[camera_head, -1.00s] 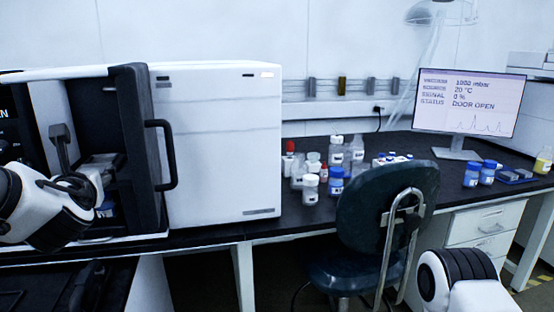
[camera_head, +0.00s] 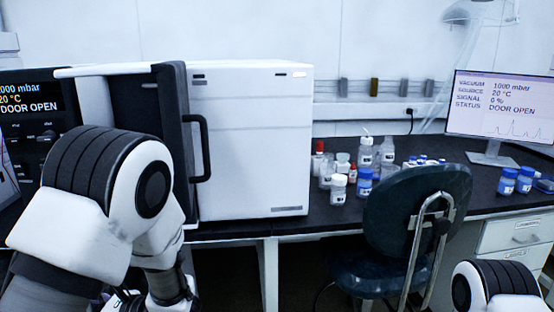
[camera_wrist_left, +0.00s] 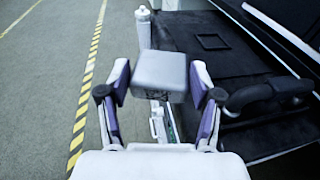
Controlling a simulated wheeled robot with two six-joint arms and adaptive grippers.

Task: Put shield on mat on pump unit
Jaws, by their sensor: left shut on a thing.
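My left gripper (camera_wrist_left: 161,78) is shut on a grey, box-like metal piece, apparently the shield (camera_wrist_left: 160,70), which sits between the two fingers in the left wrist view. Beyond it to the right is a black top (camera_wrist_left: 255,70) with a thin dark square outline (camera_wrist_left: 213,42), possibly the mat on the pump unit; I cannot tell for sure. The held piece appears clear of that square, to its left. In the head view my left arm hides most of the lower left, and the shield cannot be made out there. My right gripper is out of view.
The white instrument (camera_head: 255,140) has its dark door (camera_head: 175,120) open, with a handle sticking out. A chair (camera_head: 415,225) stands before the bench, which carries bottles (camera_head: 338,188) and a monitor (camera_head: 505,105). A black bar handle (camera_wrist_left: 268,95) is close right of the gripper.

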